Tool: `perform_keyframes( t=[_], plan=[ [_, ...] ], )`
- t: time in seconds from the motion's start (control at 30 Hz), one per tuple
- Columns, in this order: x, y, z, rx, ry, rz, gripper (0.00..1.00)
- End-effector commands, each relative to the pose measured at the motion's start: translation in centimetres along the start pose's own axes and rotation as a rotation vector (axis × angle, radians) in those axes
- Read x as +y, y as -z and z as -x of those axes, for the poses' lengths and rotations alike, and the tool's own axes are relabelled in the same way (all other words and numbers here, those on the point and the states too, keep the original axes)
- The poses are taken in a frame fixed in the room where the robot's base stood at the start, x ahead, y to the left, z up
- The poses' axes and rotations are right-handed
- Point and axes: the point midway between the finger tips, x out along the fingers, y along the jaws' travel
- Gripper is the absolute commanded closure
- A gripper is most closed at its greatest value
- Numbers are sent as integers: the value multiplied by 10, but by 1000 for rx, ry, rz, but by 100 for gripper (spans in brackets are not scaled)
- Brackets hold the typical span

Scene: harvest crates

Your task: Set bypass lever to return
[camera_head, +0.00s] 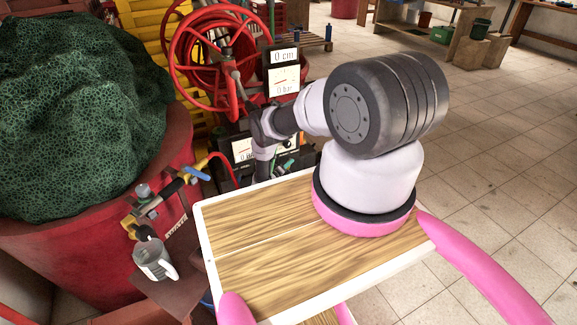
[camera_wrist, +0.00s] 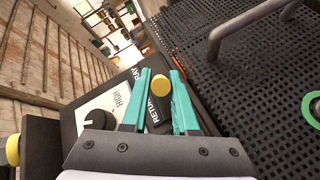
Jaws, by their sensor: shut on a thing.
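The bypass lever's round yellow knob (camera_wrist: 159,87) shows in the wrist view, between the two teal fingers of my gripper (camera_wrist: 160,75). The fingers are shut on it. The word RETURN stands on the dark panel (camera_wrist: 152,116) just below the knob, between the fingers. Another label, starting with RA, shows to the left of the fingertips and is partly cut off by the left finger. The lever's shaft is hidden. In the head view my arm reaches down to the machine's panel, and the lever cannot be made out there.
A black dial (camera_wrist: 95,122) on a white plate marked HIGH sits left of the fingers. A black perforated surface (camera_wrist: 240,80) with a metal handle (camera_wrist: 243,30) lies to the right. In the head view, a red handwheel (camera_head: 190,60) and gauges (camera_head: 284,80) stand behind my arm.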

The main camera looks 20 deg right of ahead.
Motion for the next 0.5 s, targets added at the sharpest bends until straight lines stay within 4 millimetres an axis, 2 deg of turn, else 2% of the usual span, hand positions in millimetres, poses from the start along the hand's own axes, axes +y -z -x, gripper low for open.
perform_keyframes(
  t=[0.1, 0.13, 0.2, 0.5],
  plan=[
    [-1, -1, 2, -2, 3, 1, 100],
    [-1, -1, 2, -2, 3, 1, 69],
    [-1, -1, 2, -1, 3, 0, 43],
    [0, 0, 1, 0, 1, -1, 43]
  ],
)
